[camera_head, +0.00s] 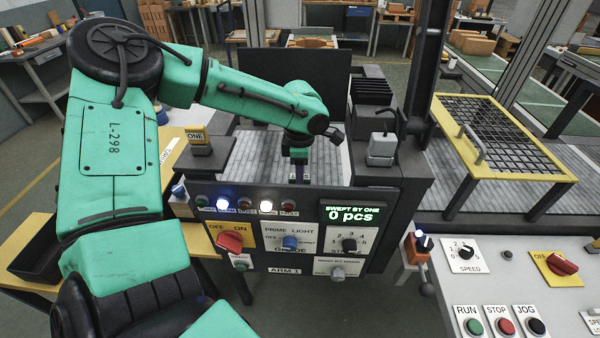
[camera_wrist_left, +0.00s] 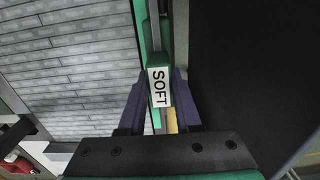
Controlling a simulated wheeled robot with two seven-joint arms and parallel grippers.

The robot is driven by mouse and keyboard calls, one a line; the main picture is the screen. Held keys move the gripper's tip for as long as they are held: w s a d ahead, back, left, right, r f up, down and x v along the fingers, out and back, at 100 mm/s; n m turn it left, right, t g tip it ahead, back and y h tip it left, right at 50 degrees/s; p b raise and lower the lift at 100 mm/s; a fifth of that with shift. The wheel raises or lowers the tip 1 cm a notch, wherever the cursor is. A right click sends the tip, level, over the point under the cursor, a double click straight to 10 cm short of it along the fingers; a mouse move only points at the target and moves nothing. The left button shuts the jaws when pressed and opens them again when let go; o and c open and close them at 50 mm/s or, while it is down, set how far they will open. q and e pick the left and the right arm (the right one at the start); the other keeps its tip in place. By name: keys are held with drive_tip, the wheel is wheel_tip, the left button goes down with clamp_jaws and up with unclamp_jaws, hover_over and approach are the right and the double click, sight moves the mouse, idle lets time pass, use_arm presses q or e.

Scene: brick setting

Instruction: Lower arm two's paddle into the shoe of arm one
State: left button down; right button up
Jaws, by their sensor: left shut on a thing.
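My left gripper (camera_head: 299,148) is over the grey slatted belt behind the ARM 1 panel, pointing down. In the left wrist view its two purple fingers (camera_wrist_left: 160,100) are shut on a green block with a white SOFT label (camera_wrist_left: 158,88). A narrow green strip with a grey bar (camera_wrist_left: 152,30) runs on beyond the block. In the head view, a small green piece with a dark upright below it shows under the wrist. I cannot tell for sure which part is the paddle or the shoe. My right gripper is not in view.
The ARM 1 control panel (camera_head: 287,270) stands in front of the belt (camera_head: 260,160). A yellow-framed grid (camera_head: 500,135) and a white console (camera_head: 520,300) lie further right.

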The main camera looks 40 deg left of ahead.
use_arm(q)
drive_tip(key=shift+f+b, duration=0.55)
drive_tip(key=shift+f, duration=0.2)
drive_tip(key=c, duration=0.5)
unclamp_jaws()
drive_tip(key=shift+r, duration=0.4)
wheel_tip(320, 180, up, 14)
drive_tip(key=shift+f+b, duration=0.1)
drive_tip(key=shift+b, duration=0.6)
